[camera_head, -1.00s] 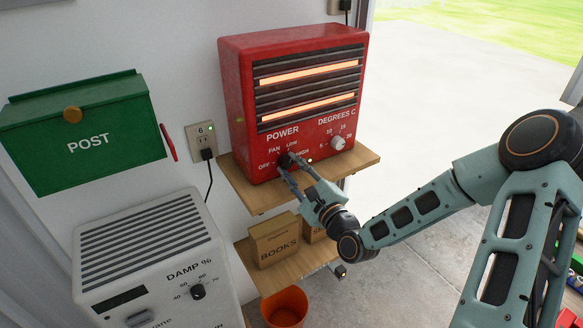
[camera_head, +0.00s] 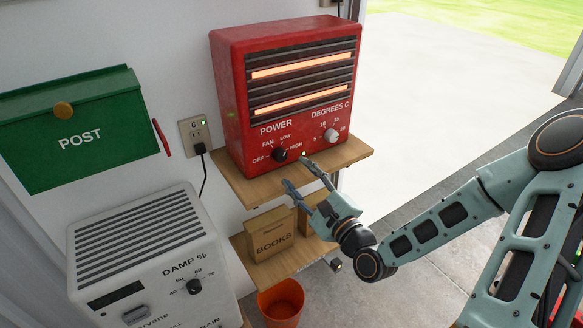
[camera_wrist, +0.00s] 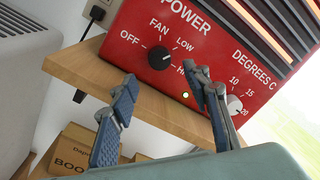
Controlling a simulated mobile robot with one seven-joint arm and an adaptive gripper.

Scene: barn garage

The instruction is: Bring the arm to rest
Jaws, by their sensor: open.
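My gripper (camera_head: 306,176) is open and empty. It is in front of the red heater (camera_head: 232,100), apart from it, near the front edge of the upper wooden shelf (camera_head: 352,152). In the wrist view its two fingers (camera_wrist: 163,97) stand apart, with the black power knob (camera_wrist: 160,57) visible beyond and between them. The knob also shows uncovered in the head view (camera_head: 279,155), with its pointer toward HIGH. The heater's bars glow orange and a small green light (camera_wrist: 185,95) is lit. The white degrees knob (camera_head: 331,135) is on the right.
A lower shelf (camera_head: 262,262) holds cardboard boxes, one marked BOOKS (camera_head: 270,240). A bucket (camera_head: 281,303) stands below. A white dehumidifier (camera_head: 140,250) and a green post box (camera_head: 80,130) are at left. The heater's plug is in a wall outlet (camera_head: 195,130). Open floor lies at right.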

